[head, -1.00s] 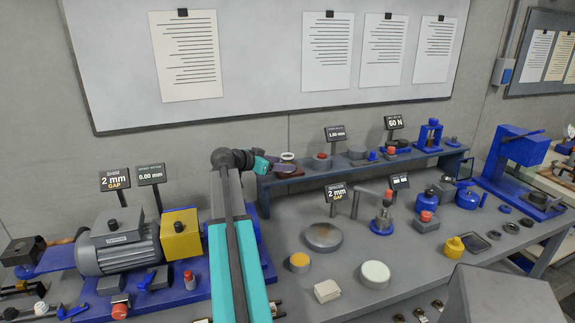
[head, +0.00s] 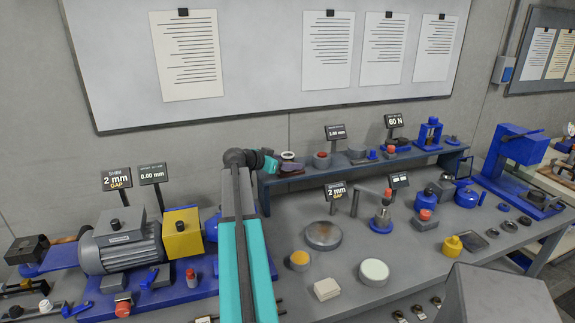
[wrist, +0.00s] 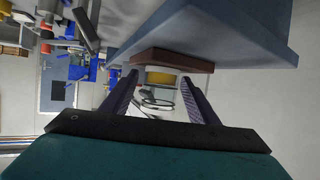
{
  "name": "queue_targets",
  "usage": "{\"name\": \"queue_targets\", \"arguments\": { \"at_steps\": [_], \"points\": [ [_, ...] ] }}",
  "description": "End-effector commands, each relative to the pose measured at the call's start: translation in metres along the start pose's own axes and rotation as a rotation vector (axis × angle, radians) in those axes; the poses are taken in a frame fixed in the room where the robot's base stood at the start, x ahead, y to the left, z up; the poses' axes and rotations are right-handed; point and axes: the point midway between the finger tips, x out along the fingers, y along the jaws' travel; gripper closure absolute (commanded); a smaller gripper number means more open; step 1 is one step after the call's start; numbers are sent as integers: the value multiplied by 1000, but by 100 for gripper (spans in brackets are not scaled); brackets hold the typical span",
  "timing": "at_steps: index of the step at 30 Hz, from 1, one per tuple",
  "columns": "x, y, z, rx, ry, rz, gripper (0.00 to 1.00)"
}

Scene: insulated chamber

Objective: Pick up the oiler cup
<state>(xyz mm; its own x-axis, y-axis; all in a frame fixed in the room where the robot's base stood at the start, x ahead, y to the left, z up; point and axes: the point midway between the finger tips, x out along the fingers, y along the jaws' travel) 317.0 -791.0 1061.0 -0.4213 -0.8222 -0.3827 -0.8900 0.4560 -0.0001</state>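The oiler cup (wrist: 160,78), as I take it, is a small clear cup with a yellow band. It stands on a reddish-brown pad (wrist: 172,61) at the left end of the raised shelf. In the head view its pale round top (head: 288,155) shows just above my gripper (head: 291,166), whose fingers hide its lower part. In the wrist view my gripper (wrist: 160,88) is open, with one dark purple finger on each side of the cup. Gaps show between the cup and both fingers.
The blue-grey shelf (head: 264,193) carries several other parts to the right of the cup. The motor (head: 118,250) and yellow block (head: 182,233) stand left of my arm.

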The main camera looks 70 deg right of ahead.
Motion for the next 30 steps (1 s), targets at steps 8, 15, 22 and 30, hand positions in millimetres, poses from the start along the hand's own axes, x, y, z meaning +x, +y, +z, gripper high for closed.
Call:
{"name": "queue_targets", "arguments": {
  "at_steps": [8, 15, 22, 30],
  "points": [
    [0, 0, 0, 0, 0, 1, 94],
    [0, 0, -1, 0, 1, 1, 96],
    [-1, 0, -4, 1, 2, 1, 96],
    [-7, 0, -19, 1, 2, 0, 96]
  ]
}}
